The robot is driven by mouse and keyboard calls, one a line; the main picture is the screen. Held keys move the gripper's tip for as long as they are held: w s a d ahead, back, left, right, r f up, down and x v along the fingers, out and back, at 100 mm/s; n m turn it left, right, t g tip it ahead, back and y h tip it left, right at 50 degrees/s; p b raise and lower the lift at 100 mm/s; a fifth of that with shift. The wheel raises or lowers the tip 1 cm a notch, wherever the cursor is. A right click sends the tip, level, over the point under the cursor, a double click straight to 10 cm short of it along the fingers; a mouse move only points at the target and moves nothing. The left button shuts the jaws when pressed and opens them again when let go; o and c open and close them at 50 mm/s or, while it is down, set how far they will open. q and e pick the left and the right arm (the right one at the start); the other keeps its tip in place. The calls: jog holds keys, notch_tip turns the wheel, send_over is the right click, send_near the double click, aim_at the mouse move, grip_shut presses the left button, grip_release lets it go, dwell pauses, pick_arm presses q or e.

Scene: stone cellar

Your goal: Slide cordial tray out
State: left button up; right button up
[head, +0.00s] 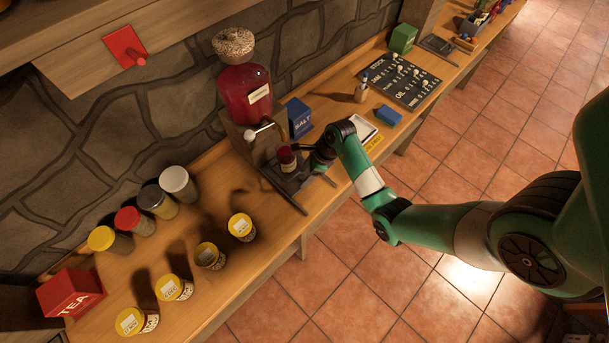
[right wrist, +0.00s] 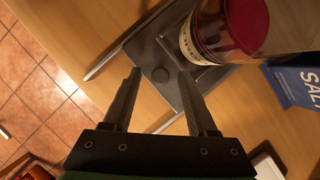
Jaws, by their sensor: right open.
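The cordial dispenser (head: 245,93) has a red tank and stands against the stone wall. My left gripper is not in view.
A blue salt box (head: 298,117) stands close to the tray's right. Several yellow-lidded jars (head: 210,256) and a red tea box (head: 71,293) are on the wooden counter (head: 215,180) to the left. Dark bars lie along both sides of the tray.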

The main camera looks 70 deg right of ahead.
grip_shut()
dwell(1.4)
